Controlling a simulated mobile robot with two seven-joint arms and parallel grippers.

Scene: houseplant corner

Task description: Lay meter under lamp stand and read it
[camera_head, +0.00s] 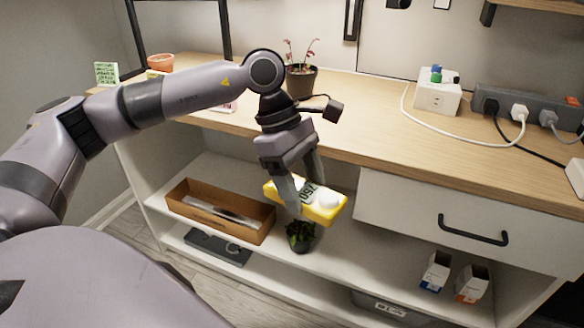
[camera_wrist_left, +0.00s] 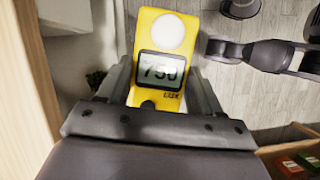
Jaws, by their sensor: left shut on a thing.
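The yellow light meter (camera_head: 327,207) is in my left gripper (camera_head: 303,192), which is shut on it. The meter is held in the air in front of the desk's open lower shelves, below the desk top's front edge. In the left wrist view the meter (camera_wrist_left: 167,52) shows a white round sensor and a display reading 750, with LUX below. A black upright frame (camera_head: 226,30), possibly the lamp stand, rises at the back left of the desk. Its top is cut off. My right gripper does not show.
A potted red-leaved plant (camera_head: 301,80) stands on the desk top (camera_head: 375,115). A power strip (camera_head: 530,108) and white box (camera_head: 437,95) with cables are at right. A small potted plant (camera_head: 301,237) is below the meter, near a brown tray (camera_head: 220,210).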

